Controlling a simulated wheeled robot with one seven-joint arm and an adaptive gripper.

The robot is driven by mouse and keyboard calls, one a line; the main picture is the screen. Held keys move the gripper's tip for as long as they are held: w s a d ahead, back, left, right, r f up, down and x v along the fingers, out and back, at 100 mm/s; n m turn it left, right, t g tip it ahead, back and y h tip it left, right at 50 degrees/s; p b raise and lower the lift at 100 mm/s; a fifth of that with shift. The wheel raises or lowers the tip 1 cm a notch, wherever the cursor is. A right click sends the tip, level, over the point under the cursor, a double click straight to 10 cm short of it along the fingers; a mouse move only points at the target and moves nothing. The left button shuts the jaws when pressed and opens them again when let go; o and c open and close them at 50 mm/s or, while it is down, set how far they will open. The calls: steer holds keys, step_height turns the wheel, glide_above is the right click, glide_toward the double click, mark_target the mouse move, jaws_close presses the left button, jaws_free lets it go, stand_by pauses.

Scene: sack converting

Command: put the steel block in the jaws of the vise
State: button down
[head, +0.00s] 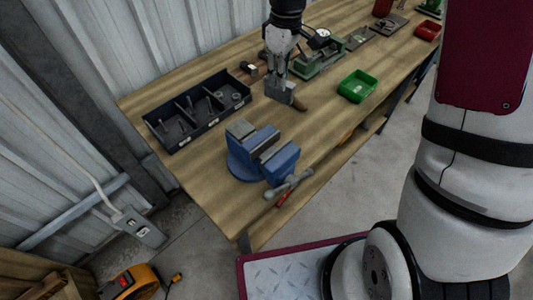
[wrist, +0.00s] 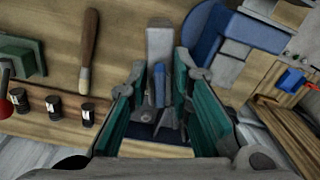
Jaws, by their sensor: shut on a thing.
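The blue vise (head: 240,160) stands on the bench near its front left corner, its grey jaws facing up with a gap between them. Part of it also shows at the upper right of the wrist view (wrist: 205,30). My gripper (head: 284,88) is above the bench, behind and to the right of the vise in the head view. It is shut on the grey steel block (wrist: 160,43), which sticks out between the teal-padded fingers in the wrist view. The block is apart from the vise. The fingers partly hide the block.
A dark divided tray (head: 175,149) with loose hardware lies left of my gripper. A wooden handle (wrist: 88,45) lies close by on the bench. A green bin (head: 357,87) stands to the right. Bare bench top lies between the vise and the bin.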

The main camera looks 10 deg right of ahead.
steer(key=s+a+r+n+p, duration=0.2)
steer(key=s+a+r+n, duration=0.1)
steer(key=s+n, duration=0.4)
steer(key=s+a+r+n+p, duration=0.1)
steer(key=s+a+r+n, duration=0.15)
steer(key=s+n, duration=0.45)
glide_toward(249, 142)
steer(key=shift+n, duration=0.4)
steer(key=d+f, duration=0.1)
steer(key=f, duration=0.1)
steer(key=s+d+f, duration=0.1)
steer(key=d+f, duration=0.1)
steer(key=s+d+f, duration=0.1)
steer(key=shift+d+f, duration=0.25)
steer(key=shift+f, duration=0.15)
steer(key=c, duration=1.4)
jaws_free()
steer(key=shift+f+b, duration=0.1)
steer(key=shift+b, duration=0.2)
steer(key=shift+c, duration=0.2)
